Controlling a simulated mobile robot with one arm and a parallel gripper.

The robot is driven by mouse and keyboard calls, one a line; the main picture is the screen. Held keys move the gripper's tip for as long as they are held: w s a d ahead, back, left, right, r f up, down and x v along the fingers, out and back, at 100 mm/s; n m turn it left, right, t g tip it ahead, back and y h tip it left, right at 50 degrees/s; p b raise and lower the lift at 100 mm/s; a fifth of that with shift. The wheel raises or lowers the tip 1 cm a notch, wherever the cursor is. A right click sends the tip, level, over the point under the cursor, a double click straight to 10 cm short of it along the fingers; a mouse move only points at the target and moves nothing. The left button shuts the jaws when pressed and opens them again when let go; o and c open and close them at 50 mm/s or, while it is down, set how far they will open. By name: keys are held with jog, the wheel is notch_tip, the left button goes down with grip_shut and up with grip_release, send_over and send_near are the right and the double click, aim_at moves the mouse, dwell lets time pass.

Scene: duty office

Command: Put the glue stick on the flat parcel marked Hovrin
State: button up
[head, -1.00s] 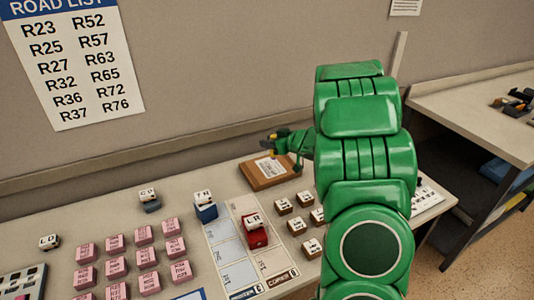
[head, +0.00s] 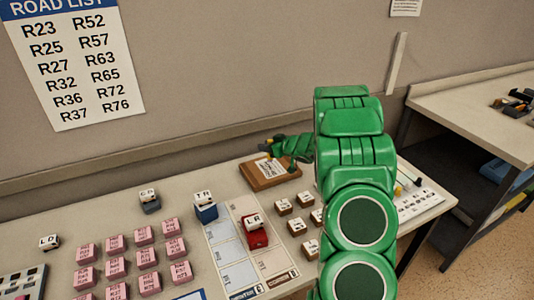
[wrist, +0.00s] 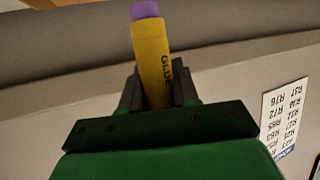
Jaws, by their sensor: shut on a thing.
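The glue stick is a yellow tube with a purple end and the word GLUE on it (wrist: 151,55). My gripper (wrist: 156,85) is shut around its lower part in the wrist view. In the head view my gripper (head: 267,145) is small and partly hidden by my green arm, above the back edge of a flat brown parcel. This flat parcel (head: 255,183) lies on the table near the wall and has a white label, too small to read. The glue stick appears held above the parcel; I cannot tell the exact gap.
Several pink blocks (head: 146,259) stand at the front left. Small brown blocks (head: 297,227) sit in front of the parcel. A white sheet (head: 420,203) lies at right.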

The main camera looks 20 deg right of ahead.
jog(key=shift+w+f, duration=0.25)
jog(key=shift+f, duration=0.15)
jog(key=shift+d+f, duration=0.1)
jog(key=shift+f, duration=1.3)
jog(key=shift+f, duration=0.15)
jog(key=o, duration=1)
jog(key=shift+r, duration=0.2)
jog(key=v, duration=1.2)
jog(key=shift+f, duration=0.1)
